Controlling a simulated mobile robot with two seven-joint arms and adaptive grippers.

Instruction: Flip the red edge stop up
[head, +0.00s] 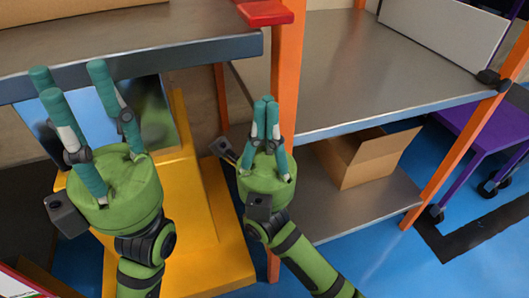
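The red edge stop (265,13) is at the top of the head view, at the right end of the grey table edge by an orange post. Its visible part looks flat and low, and its top is cut off by the frame. My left gripper (70,78) is open and empty, with its fingers spread in front of the table edge, well to the left of the stop. My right gripper (266,101) has its fingers together with nothing visible between them. It points upward in front of the post, below the stop and apart from it.
The grey table (150,52) spans the upper left. A metal shelf (355,75) with orange posts stands at the right, with an open cardboard box (362,160) on its lower level. A yellow base (205,225) stands below the table. A purple cart (490,125) is far right.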

